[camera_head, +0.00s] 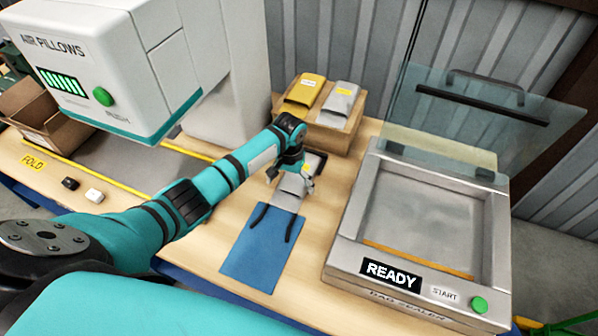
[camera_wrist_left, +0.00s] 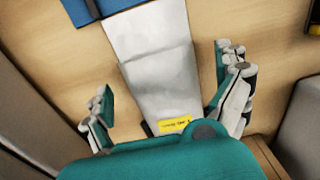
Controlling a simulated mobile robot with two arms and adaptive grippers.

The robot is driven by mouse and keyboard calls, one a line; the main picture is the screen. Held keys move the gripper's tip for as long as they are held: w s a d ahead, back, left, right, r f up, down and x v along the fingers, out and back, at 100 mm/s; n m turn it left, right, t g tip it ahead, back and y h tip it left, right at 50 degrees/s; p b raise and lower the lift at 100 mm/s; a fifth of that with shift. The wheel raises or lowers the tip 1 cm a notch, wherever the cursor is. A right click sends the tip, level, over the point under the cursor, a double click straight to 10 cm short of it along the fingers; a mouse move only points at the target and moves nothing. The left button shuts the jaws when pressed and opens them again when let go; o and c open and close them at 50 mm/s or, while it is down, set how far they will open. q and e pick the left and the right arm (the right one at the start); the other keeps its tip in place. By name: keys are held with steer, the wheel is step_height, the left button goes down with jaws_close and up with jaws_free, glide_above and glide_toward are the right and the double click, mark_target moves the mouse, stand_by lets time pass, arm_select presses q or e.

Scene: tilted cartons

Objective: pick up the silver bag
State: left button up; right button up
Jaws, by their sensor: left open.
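A silver bag (camera_head: 287,200) lies flat on the wooden table, its near end over the blue mat (camera_head: 250,255). In the left wrist view the silver bag (camera_wrist_left: 165,70) runs from the blue mat (camera_wrist_left: 110,6) toward my wrist, with a yellow label at its near end. My left gripper (camera_head: 291,181) is over the far part of the bag. Its fingers (camera_wrist_left: 166,85) are open, one on each side of the bag and apart from its edges. My wrist hides the bag's far end. My right gripper is not in view.
A wooden box (camera_head: 320,135) behind holds a yellow bag (camera_head: 306,90) and another silver one (camera_head: 340,99). A bag sealer (camera_head: 350,225) with a raised clear lid (camera_head: 480,115) stands at right. A white air pillow machine (camera_head: 80,60) stands at left.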

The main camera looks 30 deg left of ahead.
arm_select(q)
steer(key=shift+f, duration=0.9)
steer(key=c, duration=1)
steer(key=shift+w+r, duration=0.1)
steer(key=shift+r, duration=0.1)
